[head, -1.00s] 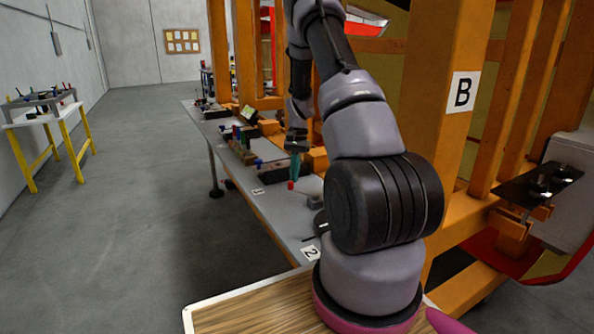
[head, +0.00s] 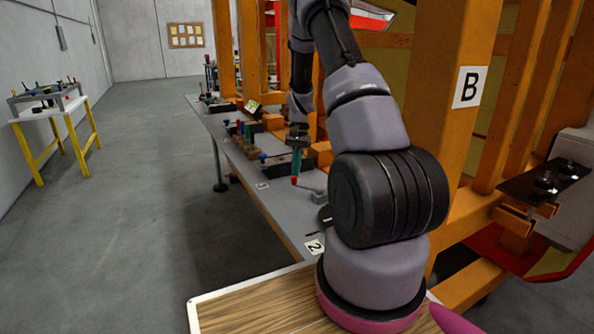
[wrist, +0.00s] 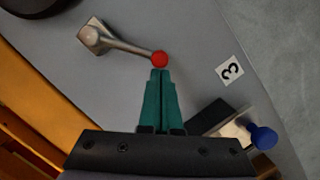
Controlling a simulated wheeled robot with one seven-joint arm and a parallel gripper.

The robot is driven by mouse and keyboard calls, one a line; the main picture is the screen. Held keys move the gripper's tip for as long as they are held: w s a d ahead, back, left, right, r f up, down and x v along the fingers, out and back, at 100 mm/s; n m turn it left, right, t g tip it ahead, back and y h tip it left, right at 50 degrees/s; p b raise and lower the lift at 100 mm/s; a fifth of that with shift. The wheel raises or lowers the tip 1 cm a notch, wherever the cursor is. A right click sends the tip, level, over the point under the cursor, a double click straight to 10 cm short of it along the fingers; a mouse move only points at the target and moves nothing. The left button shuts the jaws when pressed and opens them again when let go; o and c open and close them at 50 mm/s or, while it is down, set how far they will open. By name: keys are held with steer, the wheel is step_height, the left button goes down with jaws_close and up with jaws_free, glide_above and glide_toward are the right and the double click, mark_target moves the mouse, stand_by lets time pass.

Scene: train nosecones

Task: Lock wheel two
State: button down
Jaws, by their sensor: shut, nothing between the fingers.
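A metal lever (wrist: 125,43) with a red ball knob (wrist: 159,59) lies on the grey bench. My gripper (wrist: 160,72) has its teal fingers shut and empty, with the tips right at the knob; I cannot tell whether they touch it. In the head view my gripper (head: 296,172) points down just above the red knob (head: 294,181). A label "2" (head: 315,246) is on the bench close to my arm. A dark round part (wrist: 40,5), cut off in the wrist view, lies beyond the lever; I cannot tell whether it is wheel two.
A label "3" (wrist: 230,71) and a blue-knobbed fixture (wrist: 262,136) lie to the right in the wrist view. Orange frame posts (head: 440,130), one marked B, stand right of the bench (head: 270,222). The floor left of the bench is clear up to a yellow-legged table (head: 45,112).

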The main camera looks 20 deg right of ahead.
steer(key=shift+s+a+n+h, duration=0.15)
steer(key=shift+s+a+n, duration=0.15)
steer(key=shift+a+n, duration=0.35)
steer(key=shift+s+a+n+h, duration=0.15)
steer(key=shift+s+a+n, duration=0.15)
steer(key=shift+a+n, duration=0.3)
steer(key=s+a+n, duration=0.1)
steer(key=n, duration=0.1)
steer(key=s+a+n, duration=0.1)
steer(key=shift+s+a+n+g+h, duration=0.15)
steer(key=shift+n+g+h, duration=0.2)
steer(key=shift+g+h, duration=0.05)
steer(key=shift+s+a+n+h, duration=0.15)
steer(key=shift+s+a+n, duration=0.15)
steer(key=shift+s+n, duration=0.25)
steer(key=shift+s+a+n+h, duration=0.15)
steer(key=shift+s+a+n, duration=0.2)
steer(key=shift+n, duration=0.3)
steer(key=shift+s+a+n+h, duration=0.15)
steer(key=shift+s+n, duration=0.45)
steer(key=shift+n, duration=0.1)
steer(key=shift+s+a+n+h, duration=0.15)
steer(key=shift+s+n, duration=0.45)
steer(key=shift+n, duration=0.1)
steer(key=v, duration=1)
steer(key=shift+r, duration=0.4)
